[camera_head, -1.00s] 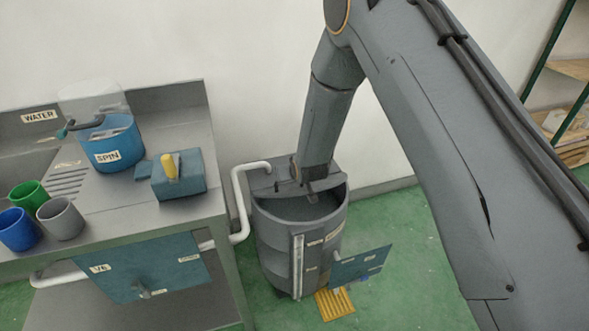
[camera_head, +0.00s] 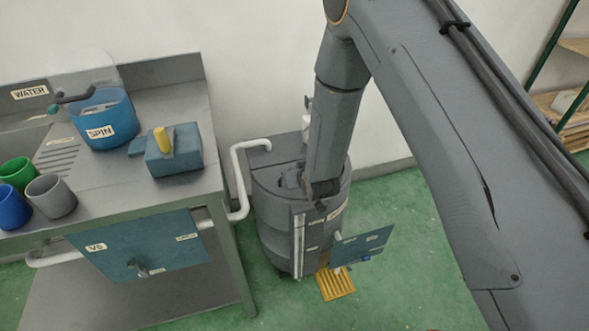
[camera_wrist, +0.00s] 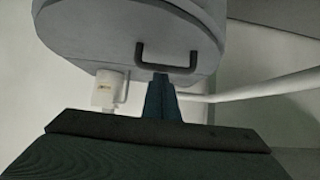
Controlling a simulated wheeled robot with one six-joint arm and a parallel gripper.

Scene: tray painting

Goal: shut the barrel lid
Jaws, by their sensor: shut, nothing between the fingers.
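The grey barrel (camera_head: 275,230) stands on the green floor to the right of the bench. Its round grey lid (camera_head: 272,180) now covers the top and looks flat or nearly flat; I cannot tell whether it is fully seated. In the wrist view the lid (camera_wrist: 100,40) fills the upper part, with a dark bar handle (camera_wrist: 167,53) near its edge. My gripper (camera_wrist: 161,80) is shut and empty, its tips appearing at or just below the handle. Contact cannot be told. In the head view my arm's end is over the lid's front right and hides part of it.
The steel bench (camera_head: 110,215) stands at left, with a blue SPIN tub (camera_head: 105,118), a teal block with a yellow lever (camera_head: 172,155) and several cups. A white pipe (camera_head: 238,180) runs beside the barrel. A teal panel (camera_head: 362,246) projects at the barrel's front right. Floor at right is clear.

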